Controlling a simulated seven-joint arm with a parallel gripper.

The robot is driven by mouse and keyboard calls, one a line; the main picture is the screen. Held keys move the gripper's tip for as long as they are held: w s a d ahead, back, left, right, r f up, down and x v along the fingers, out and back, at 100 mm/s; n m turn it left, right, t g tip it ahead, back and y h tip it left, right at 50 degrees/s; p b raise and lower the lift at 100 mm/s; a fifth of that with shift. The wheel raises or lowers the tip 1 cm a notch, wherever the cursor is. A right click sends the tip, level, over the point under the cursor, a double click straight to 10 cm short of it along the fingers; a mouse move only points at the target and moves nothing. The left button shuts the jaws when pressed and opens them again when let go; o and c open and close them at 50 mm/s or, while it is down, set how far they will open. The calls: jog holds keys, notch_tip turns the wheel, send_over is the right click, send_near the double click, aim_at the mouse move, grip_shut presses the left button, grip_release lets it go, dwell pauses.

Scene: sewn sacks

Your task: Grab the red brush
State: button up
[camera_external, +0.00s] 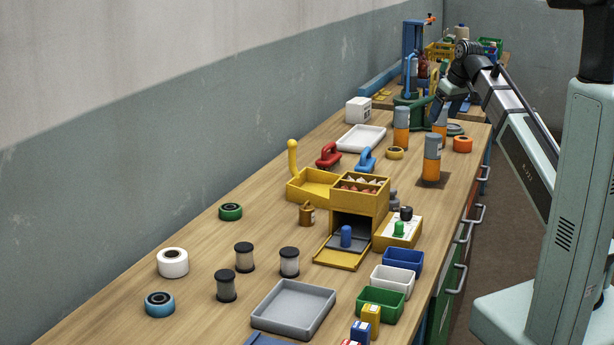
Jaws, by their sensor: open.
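The red brush (328,156), with an arched handle, lies on the wooden bench behind the yellow tray. A blue brush (366,160) of similar shape lies just to its right. My gripper (440,112) is at the far right part of the bench, above or beside an orange and grey cylinder there. It is well apart from the red brush, further back and to the right. Its fingers are small and partly hidden in this view; it is open, and I cannot make out anything held in it.
A white tray (361,138) and white box (358,110) stand behind the brushes. Orange and grey cylinders (401,128) (432,158) stand upright to the right. The yellow tray (312,187) has an upright post. A yellow box (359,196) stands in front. Bench left of the red brush is clear.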

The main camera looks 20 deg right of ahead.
jog(key=w+a+f+n, duration=0.1)
jog(key=w+a+f, duration=0.1)
jog(key=a, duration=0.5)
jog(key=m+g, duration=0.4)
jog(key=m, duration=0.1)
send_over(328, 157)
jog(key=shift+h, duration=0.4)
jog(key=f, duration=0.4)
jog(key=shift+w+a+f, duration=0.15)
jog(key=shift+w+f, duration=0.05)
jog(key=shift+f, duration=0.05)
jog(key=shift+w+r+m, duration=0.1)
jog(key=shift+w+m, duration=0.15)
jog(key=shift+m, duration=1.35)
jog(key=m, duration=0.2)
jog(key=shift+s+d+m, duration=0.2)
jog(key=shift+d+m, duration=0.1)
jog(key=shift+m, duration=0.1)
jog(key=m, duration=0.2)
jog(key=shift+s+m, duration=0.1)
jog(key=shift+m, duration=0.2)
notch_tip(328, 157, down, 14)
jog(key=shift+r, duration=0.15)
jog(key=shift+c, duration=0.3)
jog(key=c, duration=1.1)
